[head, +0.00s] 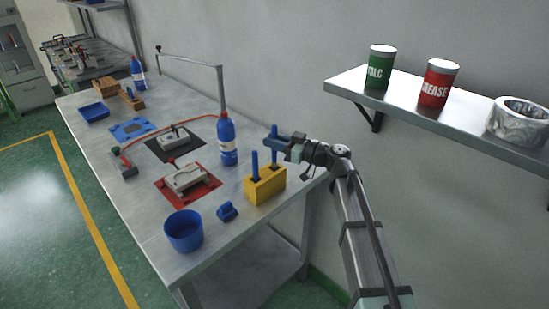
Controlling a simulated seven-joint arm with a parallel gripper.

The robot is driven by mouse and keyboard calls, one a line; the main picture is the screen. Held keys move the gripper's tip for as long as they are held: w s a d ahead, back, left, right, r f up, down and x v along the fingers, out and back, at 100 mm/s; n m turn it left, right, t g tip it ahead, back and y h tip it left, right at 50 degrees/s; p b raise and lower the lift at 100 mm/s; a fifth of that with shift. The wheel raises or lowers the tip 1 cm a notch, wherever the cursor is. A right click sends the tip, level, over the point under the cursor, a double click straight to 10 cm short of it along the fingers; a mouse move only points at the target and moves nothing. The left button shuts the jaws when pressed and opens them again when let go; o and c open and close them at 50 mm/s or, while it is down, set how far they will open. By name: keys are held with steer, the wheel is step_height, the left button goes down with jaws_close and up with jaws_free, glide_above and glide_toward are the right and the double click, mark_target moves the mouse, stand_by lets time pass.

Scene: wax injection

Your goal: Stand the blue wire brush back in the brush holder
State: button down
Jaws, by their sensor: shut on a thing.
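The brush holder (265,187) is a yellow block near the right edge of the bench. One blue handle (254,163) stands upright in its left part. A second blue upright handle, the wire brush (275,158), is at the right part of the holder. My gripper (274,141) reaches in from the right and is shut on the upper part of this brush. The brush's lower end meets the holder's top in the picture; I cannot tell how deep it sits. Its bristles are not visible.
A blue cup (184,232) and a small blue object (227,211) lie in front of the holder. A blue bottle (227,142) stands just behind it. A grey mould (187,178) sits on a red mat. A wall shelf (440,108) with cans is at upper right.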

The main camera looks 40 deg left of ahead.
mark_target(275, 167)
steer(key=shift+f, duration=2.65)
steer(key=c, duration=1)
jaws_free()
steer(key=shift+d, duration=0.25)
steer(key=v, duration=1.1)
steer(key=shift+w+d, duration=0.15)
steer(key=shift+d, duration=0.1)
